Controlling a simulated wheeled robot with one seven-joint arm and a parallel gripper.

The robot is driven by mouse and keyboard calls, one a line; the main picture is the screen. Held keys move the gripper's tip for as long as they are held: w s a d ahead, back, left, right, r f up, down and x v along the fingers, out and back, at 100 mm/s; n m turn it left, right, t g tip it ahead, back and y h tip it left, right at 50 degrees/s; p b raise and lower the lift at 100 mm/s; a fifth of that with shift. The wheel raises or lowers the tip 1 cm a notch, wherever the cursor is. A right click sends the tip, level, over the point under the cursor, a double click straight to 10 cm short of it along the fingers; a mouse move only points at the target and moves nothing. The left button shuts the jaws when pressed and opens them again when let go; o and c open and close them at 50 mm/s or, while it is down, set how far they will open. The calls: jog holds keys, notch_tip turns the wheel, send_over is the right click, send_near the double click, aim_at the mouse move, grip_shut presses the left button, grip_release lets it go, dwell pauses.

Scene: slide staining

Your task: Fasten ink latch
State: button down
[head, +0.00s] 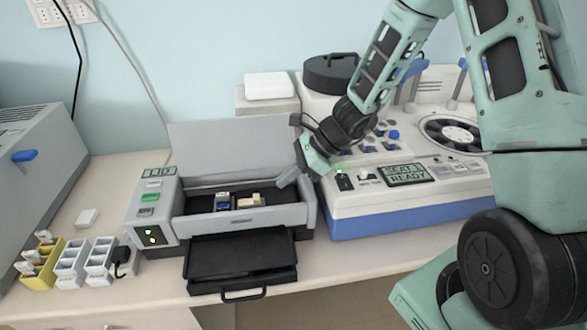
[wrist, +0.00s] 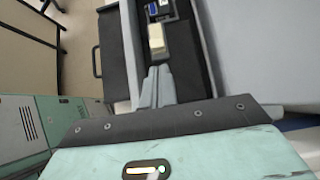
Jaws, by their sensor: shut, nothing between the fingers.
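The grey printer-like machine (head: 150,200) stands on the bench with its lid (head: 235,140) raised. Inside its dark bay sit a small blue-and-white part (head: 222,201) and a cream block (head: 251,201) on a dark piece. No part is labelled as the ink latch; the cream block may be it. My gripper (head: 283,184) is shut and empty at the right end of the bay. In the wrist view its closed fingers (wrist: 157,80) point at the cream block (wrist: 157,38), just short of it or touching; I cannot tell which. The blue-and-white part (wrist: 153,8) lies beyond.
A black drawer (head: 240,262) with a handle sticks out from the machine's front. A white-and-blue device (head: 400,195) with a display stands close on the right. Small yellow and white racks (head: 70,262) stand at the left. The raised lid bounds the bay behind.

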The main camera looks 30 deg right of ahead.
aim_at(244, 202)
jog(key=shift+x, duration=2.65)
jog(key=a, duration=0.1)
jog(key=w+a+b, duration=0.1)
jog(key=a, duration=0.1)
jog(key=shift+a+f, duration=0.1)
jog(key=shift+a, duration=0.2)
jog(key=shift+r, duration=0.2)
